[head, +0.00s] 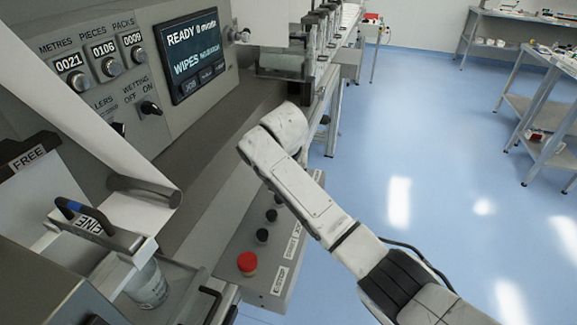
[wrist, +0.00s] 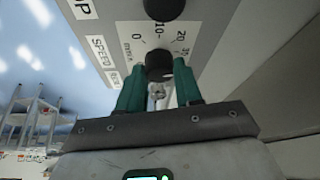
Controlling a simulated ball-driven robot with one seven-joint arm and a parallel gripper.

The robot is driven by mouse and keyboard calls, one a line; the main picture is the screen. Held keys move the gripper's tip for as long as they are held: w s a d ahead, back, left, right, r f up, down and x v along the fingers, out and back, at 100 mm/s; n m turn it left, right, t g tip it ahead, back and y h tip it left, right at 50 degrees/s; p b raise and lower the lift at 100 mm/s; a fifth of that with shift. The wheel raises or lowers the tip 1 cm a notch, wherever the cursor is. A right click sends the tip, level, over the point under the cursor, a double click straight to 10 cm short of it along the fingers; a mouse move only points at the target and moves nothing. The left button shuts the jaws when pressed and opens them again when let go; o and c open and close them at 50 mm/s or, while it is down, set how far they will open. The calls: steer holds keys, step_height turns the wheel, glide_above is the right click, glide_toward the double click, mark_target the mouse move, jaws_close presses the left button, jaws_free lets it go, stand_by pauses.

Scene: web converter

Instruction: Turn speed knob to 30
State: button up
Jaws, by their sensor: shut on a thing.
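The black speed knob (wrist: 157,62) sits on the grey control panel in the wrist view, beside a white SPEED label (wrist: 100,49). A printed scale (wrist: 142,40) with 0, 10, 20 and 30 curves around it. I cannot make out the knob's pointer. My gripper (wrist: 159,73) has two green fingers, one on each side of the knob, shut on it. In the head view, my arm hides the gripper and the knob it holds.
Another black knob (wrist: 164,7) sits close above the held one in the wrist view. In the head view, a red emergency-stop button (head: 247,263) and several black knobs (head: 262,236) line the panel. A display (head: 194,57) reads READY. Open blue floor (head: 440,150) lies to the right.

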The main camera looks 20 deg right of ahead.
steer(key=shift+a+m+h+p, duration=0.1)
steer(key=shift+m+h+p, duration=0.3)
steer(key=shift+m, duration=0.8)
steer(key=o, duration=1)
steer(key=shift+r, duration=0.1)
steer(key=v, duration=1)
steer(key=shift+w+r, duration=0.1)
steer(key=shift+r, duration=0.25)
